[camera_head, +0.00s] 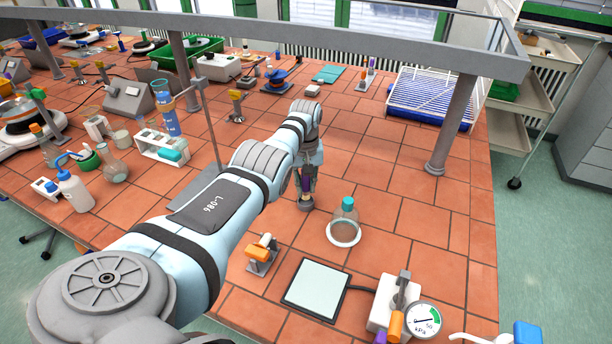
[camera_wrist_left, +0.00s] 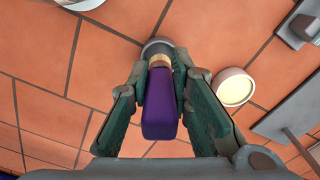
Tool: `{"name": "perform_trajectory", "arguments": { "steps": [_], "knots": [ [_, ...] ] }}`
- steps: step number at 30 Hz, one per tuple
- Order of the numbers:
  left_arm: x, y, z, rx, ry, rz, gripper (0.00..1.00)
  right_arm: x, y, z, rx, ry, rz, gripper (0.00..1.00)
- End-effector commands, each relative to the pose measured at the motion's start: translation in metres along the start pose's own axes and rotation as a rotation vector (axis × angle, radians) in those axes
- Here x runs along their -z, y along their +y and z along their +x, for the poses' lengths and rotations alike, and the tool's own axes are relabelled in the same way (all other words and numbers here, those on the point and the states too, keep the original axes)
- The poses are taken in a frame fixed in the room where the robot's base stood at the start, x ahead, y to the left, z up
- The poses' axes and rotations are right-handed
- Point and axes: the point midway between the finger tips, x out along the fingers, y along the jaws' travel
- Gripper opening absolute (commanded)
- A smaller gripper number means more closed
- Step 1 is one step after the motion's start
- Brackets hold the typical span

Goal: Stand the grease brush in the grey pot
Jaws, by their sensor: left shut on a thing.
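My left gripper (camera_head: 305,190) is low over the middle of the bench, its fingers pointing down. In the left wrist view its fingers (camera_wrist_left: 165,95) are shut on the purple handle of the grease brush (camera_wrist_left: 160,105). A gold ferrule shows at the handle's far end. The brush's purple also shows in the head view (camera_head: 304,198), roughly upright. The grey pot (camera_wrist_left: 156,46) shows around the ferrule end, and as a small grey round shape (camera_head: 306,206) on the tiles below the fingers. The bristles are hidden, and I cannot tell how deep they are. My right gripper is not in view.
A cup with pale yellow contents (camera_wrist_left: 234,88) is beside the gripper. A retort stand (camera_head: 208,130) is to the left.

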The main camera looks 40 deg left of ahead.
Motion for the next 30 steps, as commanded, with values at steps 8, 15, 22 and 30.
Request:
{"name": "perform_trajectory", "arguments": {
  "steps": [8, 15, 22, 30],
  "knots": [
    [0.0, 0.0, 0.014, 0.0, 0.0, 0.0, 0.0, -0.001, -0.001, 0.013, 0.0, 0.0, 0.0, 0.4],
    [0.0, 0.0, 0.024, 0.0, 0.0, 0.0, 0.0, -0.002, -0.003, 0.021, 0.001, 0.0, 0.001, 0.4],
    [0.0, 0.0, 0.03, 0.0, 0.0, 0.0, 0.0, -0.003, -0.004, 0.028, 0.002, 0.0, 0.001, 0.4],
    [0.0, 0.0, 0.029, 0.0, 0.0, 0.0, 0.27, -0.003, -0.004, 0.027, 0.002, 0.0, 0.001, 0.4]
  ]
}}
